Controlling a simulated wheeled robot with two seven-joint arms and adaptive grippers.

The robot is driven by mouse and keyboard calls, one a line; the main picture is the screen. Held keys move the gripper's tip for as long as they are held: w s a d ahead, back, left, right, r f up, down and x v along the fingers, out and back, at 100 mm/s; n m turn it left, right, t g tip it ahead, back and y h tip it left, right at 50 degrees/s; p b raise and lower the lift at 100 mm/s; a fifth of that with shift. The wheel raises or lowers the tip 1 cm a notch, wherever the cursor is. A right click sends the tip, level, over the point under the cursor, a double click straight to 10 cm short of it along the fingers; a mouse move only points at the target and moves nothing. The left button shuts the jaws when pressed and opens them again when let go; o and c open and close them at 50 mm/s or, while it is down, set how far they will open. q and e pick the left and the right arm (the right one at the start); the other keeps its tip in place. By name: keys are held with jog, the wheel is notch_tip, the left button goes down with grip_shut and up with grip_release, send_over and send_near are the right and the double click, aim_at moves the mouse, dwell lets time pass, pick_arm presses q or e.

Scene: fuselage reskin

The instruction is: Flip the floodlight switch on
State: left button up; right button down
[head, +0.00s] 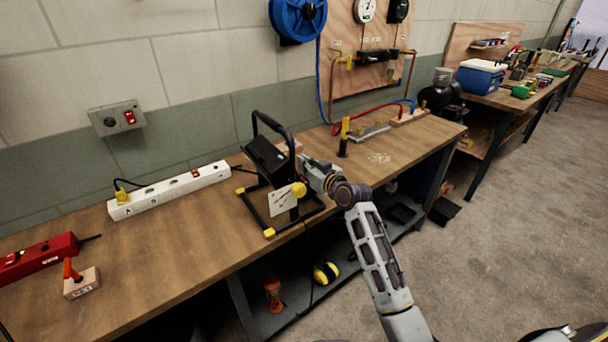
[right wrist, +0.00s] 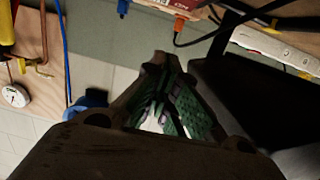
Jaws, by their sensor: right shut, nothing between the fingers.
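The floodlight (head: 266,160) is a black lamp with a handle on a black and yellow stand on the workbench. A white card (head: 282,201) and a round yellow knob (head: 299,189) show at its near side. I cannot make out the floodlight's switch; my gripper and arm may cover it. My right gripper (head: 308,168) is at the floodlight's right side, close to the housing; contact is unclear. In the right wrist view, its green-padded fingers (right wrist: 165,100) are shut and empty, with a dark shape, likely the floodlight, to their right. My left gripper is out of view.
A white power strip (head: 170,190) with a yellow plug lies left of the floodlight. A wall box (head: 117,118) has a red rocker. A red strip (head: 38,258) and a small block with an orange lever (head: 82,283) are at the near left. A black and yellow post (head: 344,138) stands behind my gripper.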

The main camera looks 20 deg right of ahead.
notch_tip(320, 180, down, 3)
jog(key=shift+w+r, duration=0.1)
jog(key=shift+w, duration=0.05)
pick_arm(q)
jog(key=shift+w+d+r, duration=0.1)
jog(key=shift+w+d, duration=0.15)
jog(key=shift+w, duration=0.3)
pick_arm(e)
jog(key=shift+w+f, duration=0.1)
jog(key=shift+f, duration=0.5)
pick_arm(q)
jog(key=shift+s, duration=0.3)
